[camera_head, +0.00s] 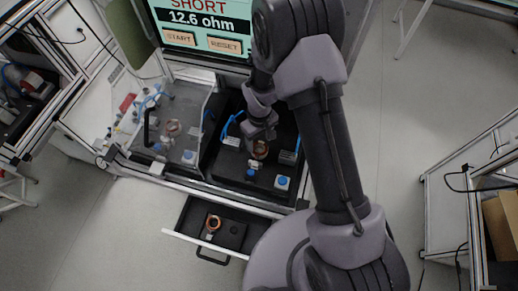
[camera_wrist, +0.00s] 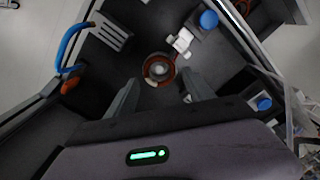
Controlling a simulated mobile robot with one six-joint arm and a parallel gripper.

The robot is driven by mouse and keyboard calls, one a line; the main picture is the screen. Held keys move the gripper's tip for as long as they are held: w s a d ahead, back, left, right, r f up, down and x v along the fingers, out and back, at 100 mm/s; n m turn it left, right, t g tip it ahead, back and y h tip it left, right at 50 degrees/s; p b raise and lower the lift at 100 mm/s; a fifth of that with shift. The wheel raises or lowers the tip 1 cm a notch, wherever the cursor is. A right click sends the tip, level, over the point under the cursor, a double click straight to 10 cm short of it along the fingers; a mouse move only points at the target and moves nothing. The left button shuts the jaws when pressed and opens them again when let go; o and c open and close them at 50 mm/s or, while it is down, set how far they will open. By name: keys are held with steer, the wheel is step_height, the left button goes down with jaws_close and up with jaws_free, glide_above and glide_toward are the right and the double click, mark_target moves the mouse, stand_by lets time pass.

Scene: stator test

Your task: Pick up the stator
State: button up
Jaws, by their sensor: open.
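A copper-coloured ring-shaped stator (camera_head: 260,150) sits on the black test fixture (camera_head: 228,168) below the screen. In the wrist view the stator (camera_wrist: 158,68) is a round ring with a light grey centre, beside a small white block (camera_wrist: 181,41). My gripper (camera_head: 262,136) is over this fixture, close to the stator. In the wrist view my gripper (camera_wrist: 162,88) has its two dark fingers spread apart, with nothing between the tips. The stator lies just beyond the fingertips, between their lines. The exact height gap is hard to tell.
A second stator (camera_head: 172,128) is under a clear cover at left. Another stator (camera_head: 213,223) lies in an open drawer (camera_head: 232,238) at the front. The screen (camera_head: 203,25) reads SHORT, 12.6 ohm. Blue buttons (camera_wrist: 208,19) and a blue hose (camera_wrist: 72,48) flank the fixture.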

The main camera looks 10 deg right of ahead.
mark_target(260, 151)
step_height(260, 151, down, 6)
steer(key=shift+f, duration=0.2)
steer(key=shift+r, duration=0.1)
jaws_close()
